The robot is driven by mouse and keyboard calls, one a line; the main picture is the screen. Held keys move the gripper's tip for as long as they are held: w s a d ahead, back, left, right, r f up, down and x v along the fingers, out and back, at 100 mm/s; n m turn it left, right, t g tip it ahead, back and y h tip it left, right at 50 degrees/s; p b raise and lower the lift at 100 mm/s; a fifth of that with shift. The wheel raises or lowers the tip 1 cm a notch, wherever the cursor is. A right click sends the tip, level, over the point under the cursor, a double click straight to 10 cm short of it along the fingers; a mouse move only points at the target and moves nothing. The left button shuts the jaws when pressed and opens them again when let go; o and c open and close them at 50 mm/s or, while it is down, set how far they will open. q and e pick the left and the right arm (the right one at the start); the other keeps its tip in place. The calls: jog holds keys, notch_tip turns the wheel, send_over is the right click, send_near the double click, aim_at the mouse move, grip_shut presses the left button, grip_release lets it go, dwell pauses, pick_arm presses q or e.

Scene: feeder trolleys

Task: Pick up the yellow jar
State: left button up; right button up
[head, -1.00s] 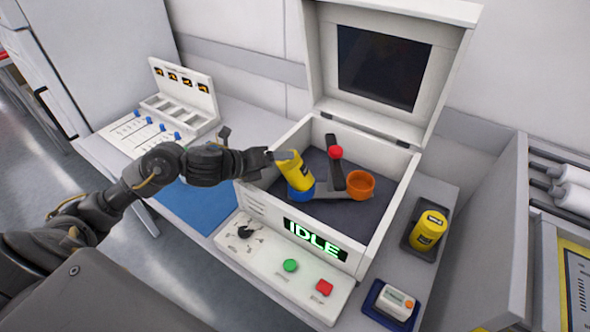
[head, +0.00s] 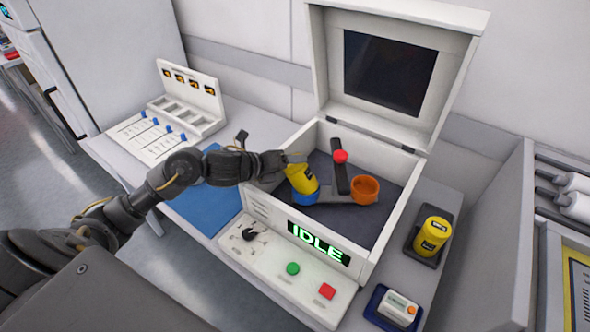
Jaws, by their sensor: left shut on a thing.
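A yellow jar (head: 301,179) with a dark label is inside the open white machine, its lower end at a blue cup (head: 305,197). I cannot tell whether it is seated in the cup or just above it. My left gripper (head: 292,162) comes in from the left and is shut on the upper part of this jar. My right gripper is out of view.
An orange cup (head: 365,190) and a red-knobbed arm (head: 341,172) share the machine's interior. The raised lid (head: 325,70) stands behind. The front panel (head: 250,262) has a lit IDLE display (head: 318,242). A blue mat (head: 210,205) lies left; a small device (head: 397,307) sits lower right.

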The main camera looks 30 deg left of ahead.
pick_arm(q)
jog(key=shift+r, duration=0.15)
jog(key=shift+r+p, duration=0.25)
jog(key=shift+p, duration=0.05)
jog(key=r+p, duration=0.3)
jog(key=shift+s+a+r, duration=0.1)
jog(key=shift+a+r, duration=0.1)
jog(key=shift+r, duration=0.05)
jog(key=w+a+r+p+v, duration=0.1)
jog(key=p+v, duration=0.1)
jog(key=v, duration=1.4)
jog(key=shift+w+r, duration=0.25)
jog(key=shift+r, duration=0.15)
jog(key=shift+f, duration=0.1)
